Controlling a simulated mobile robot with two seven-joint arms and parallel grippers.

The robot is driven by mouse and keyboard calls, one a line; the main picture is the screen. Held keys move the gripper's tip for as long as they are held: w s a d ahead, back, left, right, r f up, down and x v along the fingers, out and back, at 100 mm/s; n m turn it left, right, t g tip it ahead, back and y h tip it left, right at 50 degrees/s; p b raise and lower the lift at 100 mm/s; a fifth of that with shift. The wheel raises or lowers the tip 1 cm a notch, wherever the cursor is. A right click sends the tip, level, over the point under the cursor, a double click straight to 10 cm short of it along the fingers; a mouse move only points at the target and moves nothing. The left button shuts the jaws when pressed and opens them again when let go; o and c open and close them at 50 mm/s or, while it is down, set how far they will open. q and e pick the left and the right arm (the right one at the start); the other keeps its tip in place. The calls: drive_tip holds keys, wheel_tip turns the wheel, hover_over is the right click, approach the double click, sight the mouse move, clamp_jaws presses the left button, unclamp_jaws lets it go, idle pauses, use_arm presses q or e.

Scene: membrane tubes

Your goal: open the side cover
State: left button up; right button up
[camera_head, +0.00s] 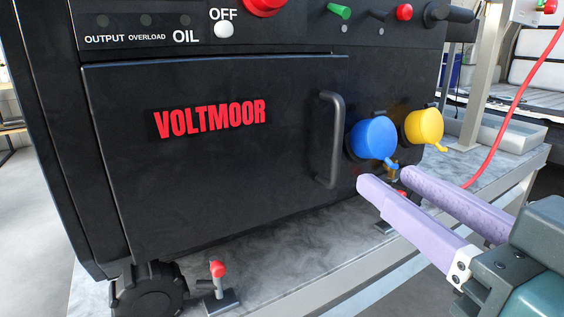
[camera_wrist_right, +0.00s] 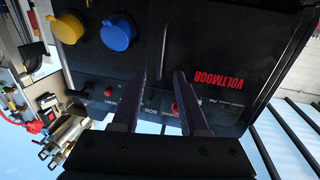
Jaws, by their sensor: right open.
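The side cover (camera_head: 215,170) is the large black panel marked VOLTMOOR on the generator's side, and it lies against the body. Its dark upright bar handle (camera_head: 332,140) is near its right edge. In the right wrist view the cover (camera_wrist_right: 205,55) is upside down, with the handle (camera_wrist_right: 165,42) beyond the fingertips. My right gripper (camera_head: 388,177), with pale purple fingers, is open and empty. In the head view it is right of and below the handle, apart from it; it also shows in the right wrist view (camera_wrist_right: 159,75). My left gripper is not in view.
A blue cap (camera_head: 373,138) and a yellow cap (camera_head: 424,126) stick out right of the handle. A red-tipped clamp (camera_head: 218,280) stands by the wheel (camera_head: 150,292) on the grey bench (camera_head: 290,250). A red cable (camera_head: 512,110) hangs at the right.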

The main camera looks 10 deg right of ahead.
sight(339, 148)
drive_tip(key=w, duration=0.3)
drive_tip(key=w+a, duration=0.1)
drive_tip(key=w, duration=0.5)
drive_tip(key=shift+a+b, duration=0.3)
drive_tip(key=shift+b, duration=0.1)
clamp_jaws()
idle(1.0)
